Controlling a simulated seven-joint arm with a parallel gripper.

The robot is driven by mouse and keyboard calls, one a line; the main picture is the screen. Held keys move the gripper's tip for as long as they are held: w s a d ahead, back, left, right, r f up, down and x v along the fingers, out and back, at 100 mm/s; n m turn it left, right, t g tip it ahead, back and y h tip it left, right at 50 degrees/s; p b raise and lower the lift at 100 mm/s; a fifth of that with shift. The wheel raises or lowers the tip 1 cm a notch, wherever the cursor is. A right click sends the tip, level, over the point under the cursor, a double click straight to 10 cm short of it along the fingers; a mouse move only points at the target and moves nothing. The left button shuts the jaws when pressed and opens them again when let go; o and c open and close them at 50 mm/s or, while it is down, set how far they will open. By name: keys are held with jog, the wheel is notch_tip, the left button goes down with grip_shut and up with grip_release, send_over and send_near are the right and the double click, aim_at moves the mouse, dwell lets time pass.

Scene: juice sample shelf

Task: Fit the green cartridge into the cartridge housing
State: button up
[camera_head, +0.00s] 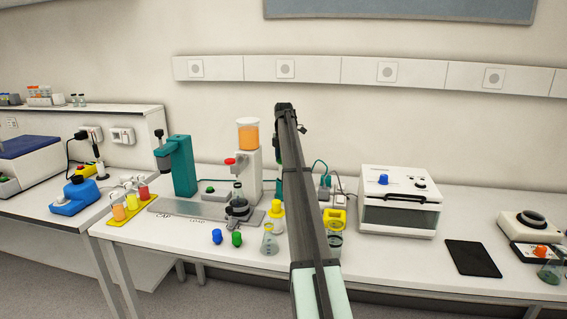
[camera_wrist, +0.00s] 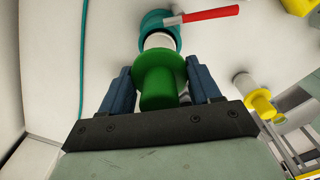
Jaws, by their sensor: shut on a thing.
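The green cartridge (camera_wrist: 160,82), with a wide green flange and a white end, is between the blue fingers of my gripper (camera_wrist: 160,68) in the wrist view. My gripper is shut on it. Beyond its white end is a round teal part with a red lever (camera_wrist: 210,15), which looks like the cartridge housing (camera_wrist: 153,20). The white end overlaps the teal ring in the picture; I cannot tell whether it is inside or only in front of it. In the head view my arm covers much of this area, and a teal piece (camera_head: 322,168) shows just right of it.
A yellow cartridge (camera_wrist: 258,102) with a white end stands to the right in the wrist view. In the head view, blue (camera_head: 216,236) and green (camera_head: 237,239) pieces, flasks (camera_head: 269,244) and a white boxy device (camera_head: 400,200) stand on the bench near my arm.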

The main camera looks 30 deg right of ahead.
jog(key=shift+f, duration=3.35)
dwell(1.8)
jog(key=shift+r, duration=0.1)
jog(key=shift+r, duration=3.35)
jog(key=o, duration=1.2)
